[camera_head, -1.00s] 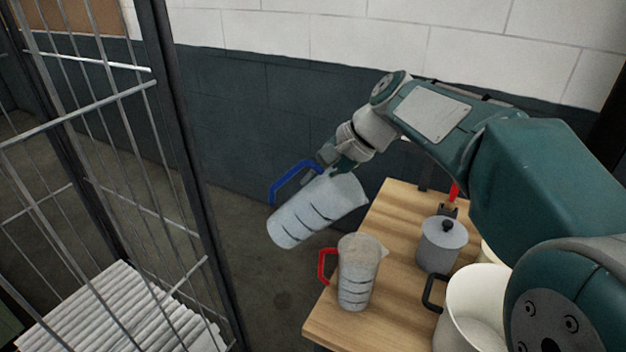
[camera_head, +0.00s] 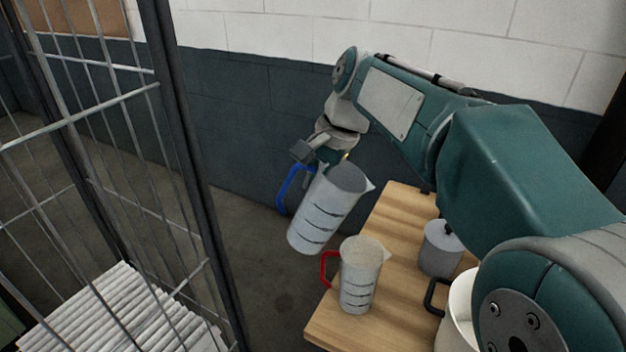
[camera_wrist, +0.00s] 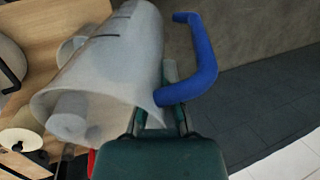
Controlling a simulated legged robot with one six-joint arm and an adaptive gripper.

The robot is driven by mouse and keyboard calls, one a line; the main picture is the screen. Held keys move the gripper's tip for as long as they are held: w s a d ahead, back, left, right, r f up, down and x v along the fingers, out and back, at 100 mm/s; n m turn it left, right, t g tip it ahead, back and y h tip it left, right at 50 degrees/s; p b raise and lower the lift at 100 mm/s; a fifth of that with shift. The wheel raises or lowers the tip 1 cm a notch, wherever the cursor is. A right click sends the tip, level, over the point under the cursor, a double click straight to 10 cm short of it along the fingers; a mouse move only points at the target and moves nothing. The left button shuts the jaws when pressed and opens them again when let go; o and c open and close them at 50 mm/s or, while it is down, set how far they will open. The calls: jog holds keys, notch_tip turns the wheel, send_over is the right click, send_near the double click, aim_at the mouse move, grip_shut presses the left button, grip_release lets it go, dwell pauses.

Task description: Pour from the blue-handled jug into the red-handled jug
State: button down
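The blue-handled jug (camera_head: 328,208) hangs in the air just beyond and left of the table edge, tilted with its open mouth toward the upper right. My gripper (camera_head: 318,166) is at the top of its blue handle, and the wrist view shows the jug (camera_wrist: 105,70) with the fingers closed at the blue handle (camera_wrist: 200,65). The red-handled jug (camera_head: 360,280) stands upright on the wooden table near its left corner, below and right of the held jug. Its contents look pale and grainy. The held jug's inside is mostly hidden.
A lidded grey pot (camera_head: 440,252) and a white container with a black handle (camera_head: 458,300) stand right of the red-handled jug on the wooden table (camera_head: 398,222). A metal cage (camera_head: 180,150) stands at left, with pleated filters (camera_head: 120,315) inside.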

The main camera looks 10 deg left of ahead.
jog(key=shift+h, duration=0.5)
jog(key=shift+d+f+h, duration=0.2)
jog(key=shift+f+h, duration=0.15)
jog(key=shift+h, duration=0.65)
jog(key=shift+r, duration=1.55)
